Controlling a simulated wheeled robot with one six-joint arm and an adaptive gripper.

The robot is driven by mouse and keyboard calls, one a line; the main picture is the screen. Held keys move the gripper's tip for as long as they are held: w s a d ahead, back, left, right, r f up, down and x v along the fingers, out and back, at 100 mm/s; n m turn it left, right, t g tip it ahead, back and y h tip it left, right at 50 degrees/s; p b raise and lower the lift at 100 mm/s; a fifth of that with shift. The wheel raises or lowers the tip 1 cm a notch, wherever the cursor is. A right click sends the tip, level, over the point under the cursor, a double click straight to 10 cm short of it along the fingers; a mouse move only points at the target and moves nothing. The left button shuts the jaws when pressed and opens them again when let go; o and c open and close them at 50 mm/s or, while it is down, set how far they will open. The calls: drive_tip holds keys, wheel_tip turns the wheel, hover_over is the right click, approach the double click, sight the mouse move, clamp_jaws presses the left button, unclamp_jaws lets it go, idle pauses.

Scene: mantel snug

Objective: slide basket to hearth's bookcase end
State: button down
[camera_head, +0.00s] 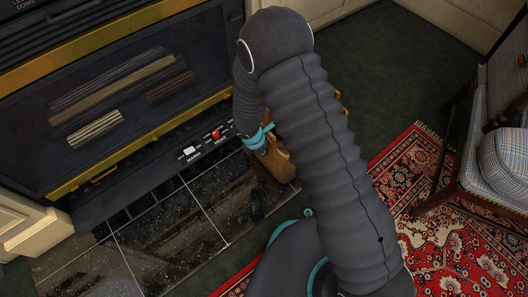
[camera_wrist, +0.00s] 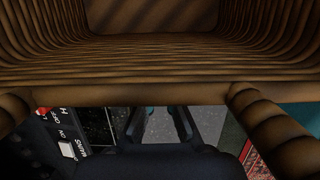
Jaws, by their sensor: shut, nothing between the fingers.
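The brown ribbed basket (camera_head: 279,166) shows only in part in the head view, at the right end of the dark tiled hearth (camera_head: 165,228); my arm hides most of it. In the wrist view the basket (camera_wrist: 160,68) fills the upper half, with its ribbed inside and near rim very close. My gripper (camera_wrist: 160,112) shows dark below that rim in the wrist view. It is shut with nothing held. Its fingers are hidden behind my arm in the head view. I cannot tell whether they touch the basket. I cannot make out a bookcase.
The electric fire (camera_head: 120,100) with a brass trim stands behind the hearth, with a white and a red switch (camera_head: 216,134) low on its front. A chair (camera_head: 495,140) with a checked cushion stands at the right on a red patterned rug (camera_head: 420,170). Dark green carpet (camera_head: 385,60) lies clear behind.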

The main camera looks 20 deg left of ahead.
drive_tip(key=shift+r, duration=0.1)
drive_tip(key=p+v, duration=0.8)
drive_tip(key=v, duration=0.1)
drive_tip(key=shift+r, duration=0.4)
drive_tip(key=shift+s, duration=0.1)
